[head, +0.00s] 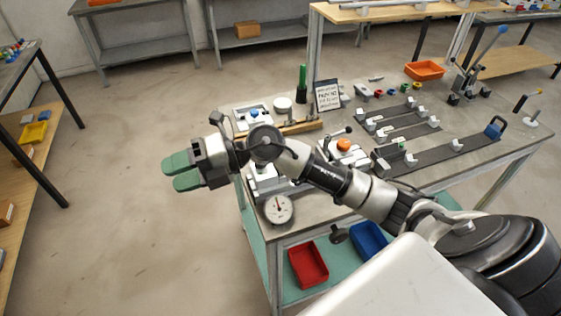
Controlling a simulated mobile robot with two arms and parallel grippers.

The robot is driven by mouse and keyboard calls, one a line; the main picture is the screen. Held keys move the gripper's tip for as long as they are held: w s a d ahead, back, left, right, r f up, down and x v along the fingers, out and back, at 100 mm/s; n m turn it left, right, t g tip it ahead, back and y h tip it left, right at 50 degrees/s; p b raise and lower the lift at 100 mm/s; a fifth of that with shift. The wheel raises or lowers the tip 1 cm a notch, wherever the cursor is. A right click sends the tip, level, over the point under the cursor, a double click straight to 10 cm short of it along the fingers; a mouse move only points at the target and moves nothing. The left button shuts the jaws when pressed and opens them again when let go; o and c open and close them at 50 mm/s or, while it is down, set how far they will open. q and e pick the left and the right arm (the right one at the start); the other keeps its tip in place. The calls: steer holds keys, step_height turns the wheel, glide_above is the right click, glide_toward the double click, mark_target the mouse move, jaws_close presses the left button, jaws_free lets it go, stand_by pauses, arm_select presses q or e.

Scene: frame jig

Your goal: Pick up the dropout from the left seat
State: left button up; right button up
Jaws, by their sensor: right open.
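My right gripper (179,173) reaches across from the right and hangs over open floor, left of the workbench. Its two green fingertips are apart with nothing between them. The workbench (513,150) carries what looks like the frame jig, dark rails (430,160) with several small white blocks on them. A white fixture with an orange knob (344,145) stands to the left of the rails. I cannot tell which small part is the dropout or which block is the left seat. My right arm hides part of the bench's left side. My left gripper is not in view.
A dial gauge (278,209) sits at the bench's near left corner. A green bottle-like post (302,83) and a small sign (327,95) stand at the back. An orange tray (424,70) lies beyond. Red (308,264) and blue (369,241) bins sit on the lower shelf.

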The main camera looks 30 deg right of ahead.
steer(key=w+d+g+h, duration=0.1)
steer(key=d+h, duration=0.4)
steer(key=d, duration=0.3)
steer(key=w+d+f+g+h, duration=0.1)
steer(key=d+h, duration=0.4)
steer(key=d, duration=0.3)
steer(key=w+d+f+m+g+h, duration=0.1)
steer(key=d+g+h, duration=0.1)
steer(key=d+h, duration=0.4)
steer(key=shift+w+d, duration=0.2)
steer(key=shift+d, duration=0.5)
steer(key=shift+w+d, duration=0.15)
steer(key=shift+d, duration=0.5)
steer(key=shift+d+f, duration=0.2)
steer(key=shift+f, duration=0.1)
step_height(320, 180, down, 5)
steer(key=shift+r+p, duration=0.2)
steer(key=shift+p, duration=0.5)
steer(key=shift+a+f+p, duration=0.15)
steer(key=shift+f+p, duration=0.3)
steer(key=shift+f, duration=0.15)
step_height(320, 180, down, 4)
steer(key=shift+w+r+p, duration=0.15)
steer(key=shift+r+p, duration=0.05)
steer(key=shift+p, duration=0.55)
steer(key=shift+f, duration=0.35)
